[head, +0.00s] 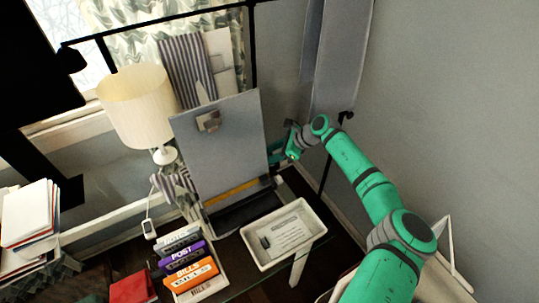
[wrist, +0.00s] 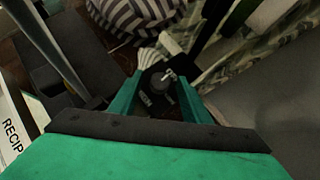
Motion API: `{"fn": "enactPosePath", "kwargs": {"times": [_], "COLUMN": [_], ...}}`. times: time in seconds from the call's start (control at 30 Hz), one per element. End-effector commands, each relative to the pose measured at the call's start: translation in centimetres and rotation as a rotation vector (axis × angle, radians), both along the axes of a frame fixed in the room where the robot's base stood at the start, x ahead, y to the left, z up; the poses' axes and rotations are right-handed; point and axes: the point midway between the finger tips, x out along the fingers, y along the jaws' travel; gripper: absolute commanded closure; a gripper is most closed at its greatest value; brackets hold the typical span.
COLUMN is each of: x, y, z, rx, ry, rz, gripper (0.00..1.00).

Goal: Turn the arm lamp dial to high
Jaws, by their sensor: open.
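In the wrist view, a small dark dial (wrist: 158,84) with a light pointer sits on a black base with pale lettering. The lettering is too small to read surely, so I cannot tell the dial's setting. My gripper (wrist: 160,92) is open, with its teal fingers on either side of the dial; I cannot tell whether either touches it. In the head view, my gripper (head: 279,157) is at the right edge of an upright grey board (head: 220,145). The board hides part of the fingers, and the dial does not show there.
A cream-shaded lamp (head: 138,105) stands left of the board. In front are a white tray (head: 283,236) with papers and several labelled boxes (head: 186,262). Striped cloth (wrist: 135,15) lies beyond the dial. A grey wall (head: 455,110) bounds the right.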

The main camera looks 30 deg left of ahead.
Motion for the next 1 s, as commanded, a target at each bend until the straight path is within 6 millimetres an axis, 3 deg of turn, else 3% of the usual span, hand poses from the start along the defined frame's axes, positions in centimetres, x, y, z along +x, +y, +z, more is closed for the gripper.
{"fn": "enactPosePath", "kwargs": {"times": [0.07,0.23,0.47,1.0], "x": [0.01,0.01,0.01,-0.39], "y": [-0.03,-0.05,-0.12,-0.22], "z": [0.0,0.01,0.01,-0.01], "rx": [0.0,0.0,-0.001,-0.005], "ry": [0.0,0.001,0.0,-0.005], "rz": [0.0,-0.001,-0.027,-0.356], "gripper": [0.57,0.97,0.98,0.98]}}
